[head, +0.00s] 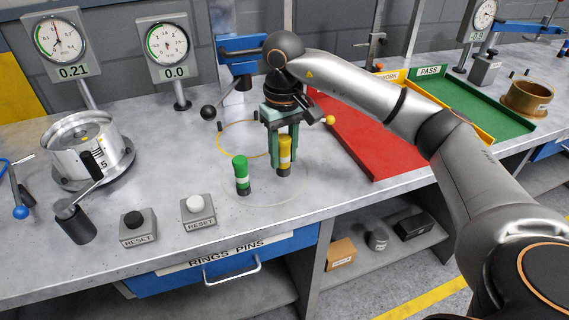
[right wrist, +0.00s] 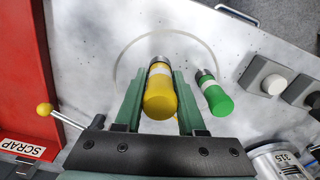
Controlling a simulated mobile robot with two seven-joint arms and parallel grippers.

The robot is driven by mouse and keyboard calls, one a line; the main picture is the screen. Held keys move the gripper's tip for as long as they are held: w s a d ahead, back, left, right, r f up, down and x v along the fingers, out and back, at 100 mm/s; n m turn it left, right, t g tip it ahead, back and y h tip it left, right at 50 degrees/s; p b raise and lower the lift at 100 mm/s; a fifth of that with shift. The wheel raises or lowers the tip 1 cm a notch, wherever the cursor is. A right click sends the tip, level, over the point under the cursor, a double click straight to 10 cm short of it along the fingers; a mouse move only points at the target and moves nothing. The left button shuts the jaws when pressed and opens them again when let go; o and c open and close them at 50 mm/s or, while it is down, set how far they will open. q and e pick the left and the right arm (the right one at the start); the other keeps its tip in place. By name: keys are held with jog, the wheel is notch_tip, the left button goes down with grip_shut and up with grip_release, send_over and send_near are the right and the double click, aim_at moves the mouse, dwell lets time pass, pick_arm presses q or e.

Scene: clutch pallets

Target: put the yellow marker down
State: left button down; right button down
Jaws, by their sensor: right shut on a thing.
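The yellow marker (head: 285,146) has a white band and a dark lower end. It stands upright between the fingers of my right gripper (head: 284,160), which is shut on it. In the right wrist view the yellow marker (right wrist: 160,98) lies between the two green fingers (right wrist: 160,112). Its lower end is over or on the pale ring outline on the bench; I cannot tell whether it touches. A green marker (head: 241,172) with a white band stands upright just left of it, apart from the gripper, and also shows in the right wrist view (right wrist: 217,101). My left gripper is not in view.
A red SCRAP tray (head: 375,145) lies right of the gripper, with a green PASS tray (head: 470,105) beyond. Two RESET buttons (head: 197,212) (head: 137,228) stand front left. A metal pot fixture (head: 90,150) and gauges (head: 60,45) stand at left. Bare bench (head: 300,200) lies in front.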

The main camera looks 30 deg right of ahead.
aim_at(284, 165)
jog(key=f, duration=0.3)
jog(key=shift+w+d+f, duration=0.1)
jog(key=shift+d+f, duration=0.15)
jog(key=shift+d, duration=0.05)
jog(key=shift+f, duration=0.1)
jog(key=shift+f, duration=0.1)
jog(key=c, duration=1)
grip_release()
jog(key=shift+f, duration=0.1)
jog(key=o, duration=0.5)
